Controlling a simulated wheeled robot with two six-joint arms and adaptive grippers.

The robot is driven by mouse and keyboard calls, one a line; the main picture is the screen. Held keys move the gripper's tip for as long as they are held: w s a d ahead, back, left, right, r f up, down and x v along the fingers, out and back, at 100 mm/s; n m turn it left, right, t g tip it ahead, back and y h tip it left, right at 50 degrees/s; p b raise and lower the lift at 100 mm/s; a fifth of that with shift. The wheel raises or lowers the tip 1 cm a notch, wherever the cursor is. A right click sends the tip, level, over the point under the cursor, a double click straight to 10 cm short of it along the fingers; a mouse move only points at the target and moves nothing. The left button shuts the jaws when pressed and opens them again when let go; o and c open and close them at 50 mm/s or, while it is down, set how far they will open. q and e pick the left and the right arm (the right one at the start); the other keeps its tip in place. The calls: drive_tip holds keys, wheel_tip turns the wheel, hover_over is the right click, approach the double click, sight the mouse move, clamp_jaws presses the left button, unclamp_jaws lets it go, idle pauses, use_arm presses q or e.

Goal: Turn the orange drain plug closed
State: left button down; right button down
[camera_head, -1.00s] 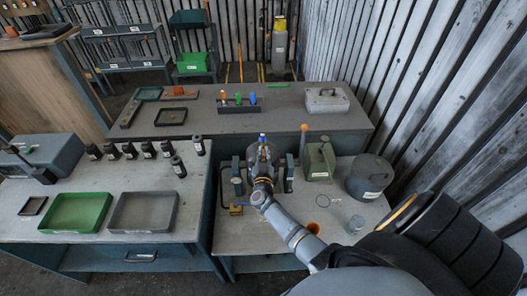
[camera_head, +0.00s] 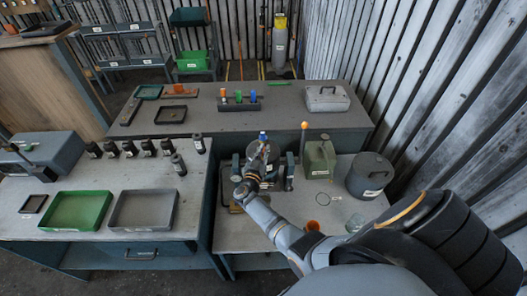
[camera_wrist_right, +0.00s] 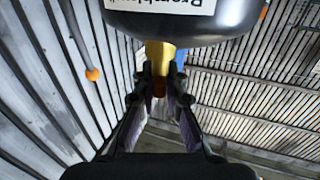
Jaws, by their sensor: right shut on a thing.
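The orange drain plug (camera_wrist_right: 159,89) shows in the right wrist view, between my fingertips and below a brass-coloured neck (camera_wrist_right: 159,55). The neck comes out of a dark rounded body (camera_wrist_right: 235,22) with a white label. My right gripper (camera_wrist_right: 160,84) is shut on the plug; the fingers cover its sides, so its turn position is hard to read. In the head view my right gripper (camera_head: 243,190) is low at the front left of the grey housing (camera_head: 262,152), and the plug cannot be made out there. My left gripper is not in view.
A green canister (camera_head: 319,160), an orange-topped rod (camera_head: 304,127) and a dark round pot (camera_head: 369,177) stand right of the housing. An orange cup (camera_head: 312,226) is near my right arm. Green (camera_head: 78,211) and grey (camera_head: 144,209) trays lie on the left bench.

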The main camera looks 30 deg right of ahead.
sight(264, 150)
drive_tip(key=c, duration=1.4)
unclamp_jaws()
wheel_tip(264, 150, up, 10)
drive_tip(key=shift+r, duration=0.1)
